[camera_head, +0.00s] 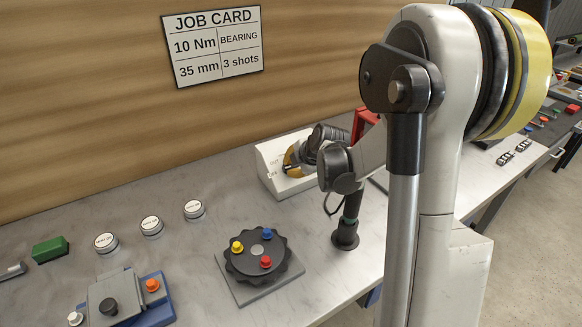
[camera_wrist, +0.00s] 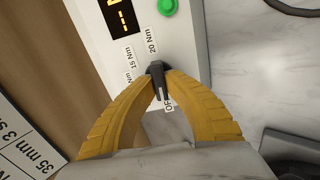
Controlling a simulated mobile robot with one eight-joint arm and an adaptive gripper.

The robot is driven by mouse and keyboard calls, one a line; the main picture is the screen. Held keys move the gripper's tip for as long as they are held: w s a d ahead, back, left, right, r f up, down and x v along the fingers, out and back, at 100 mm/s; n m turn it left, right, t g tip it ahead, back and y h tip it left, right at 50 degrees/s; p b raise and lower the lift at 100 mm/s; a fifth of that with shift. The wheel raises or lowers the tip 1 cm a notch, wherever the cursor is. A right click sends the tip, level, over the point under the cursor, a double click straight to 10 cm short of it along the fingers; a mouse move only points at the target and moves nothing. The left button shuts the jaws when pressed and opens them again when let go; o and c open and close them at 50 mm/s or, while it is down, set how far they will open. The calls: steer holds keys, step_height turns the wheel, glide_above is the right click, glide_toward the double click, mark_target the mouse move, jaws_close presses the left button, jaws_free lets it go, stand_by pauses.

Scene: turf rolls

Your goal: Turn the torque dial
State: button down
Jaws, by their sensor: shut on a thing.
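The torque dial (camera_wrist: 157,72) is a small black knob on a white sloped panel. In the wrist view it sits between the yellow fingertips of my gripper (camera_wrist: 159,80), which are shut on it. A pale line on the knob points down toward the OFF label (camera_wrist: 168,100). Labels for 15 Nm (camera_wrist: 130,57) and 20 Nm (camera_wrist: 151,40) stand on the other side, with another Nm label partly hidden by a finger. In the head view my gripper (camera_head: 291,160) is at the white control box (camera_head: 283,187), and the dial is hidden.
An orange display (camera_wrist: 121,14) and a green button (camera_wrist: 167,6) are on the panel. The job card (camera_head: 213,45) on the wall reads 10 Nm, bearing, 35 mm, 3 shots. A black round plate (camera_head: 257,253) with coloured knobs and a blue-based fixture (camera_head: 130,298) stand on the bench.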

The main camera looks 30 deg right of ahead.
steer(key=m, duration=1.3)
steer(key=shift+w+d, duration=0.1)
steer(key=shift+r+m+b, duration=0.1)
steer(key=shift+m+b, duration=0.2)
steer(key=shift+m, duration=1.6)
steer(key=c, duration=1.4)
jaws_free()
